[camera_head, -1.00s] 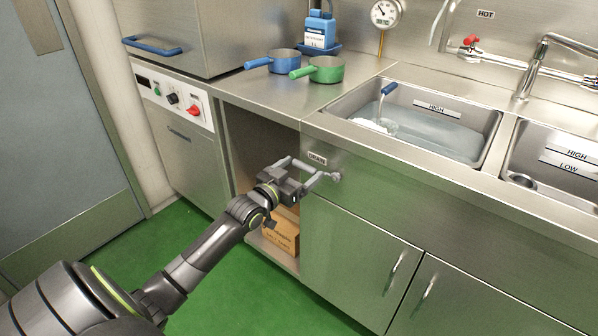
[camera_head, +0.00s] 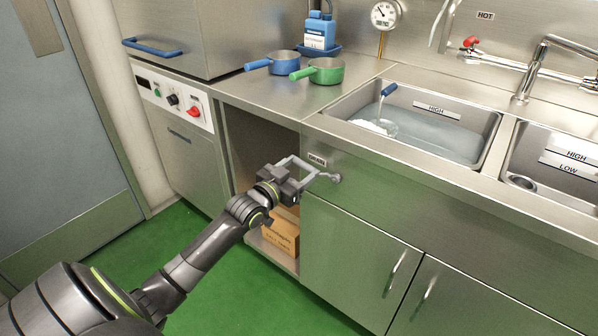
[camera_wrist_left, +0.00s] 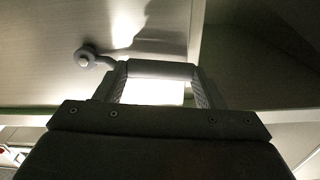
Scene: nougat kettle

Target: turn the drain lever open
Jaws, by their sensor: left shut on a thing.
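The drain lever (camera_head: 333,177) is a small grey metal lever on the front panel of the sink cabinet, below the DRAIN label (camera_head: 317,160). In the left wrist view its round pivot (camera_wrist_left: 86,57) sits at the upper left, and its grip (camera_wrist_left: 160,70) runs across between the fingers. My left gripper (camera_head: 311,171) is shut on the lever's grip, to the left of the pivot. The lever points roughly sideways, toward the left. The fingers hide part of the grip. My right gripper is in neither view.
The left sink basin (camera_head: 345,113) holds water and a blue-handled thing (camera_head: 389,89). A blue pan (camera_head: 285,62) and a green pan (camera_head: 326,70) stand on the counter. Below, an open cabinet bay holds a cardboard box (camera_head: 281,238) near my forearm.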

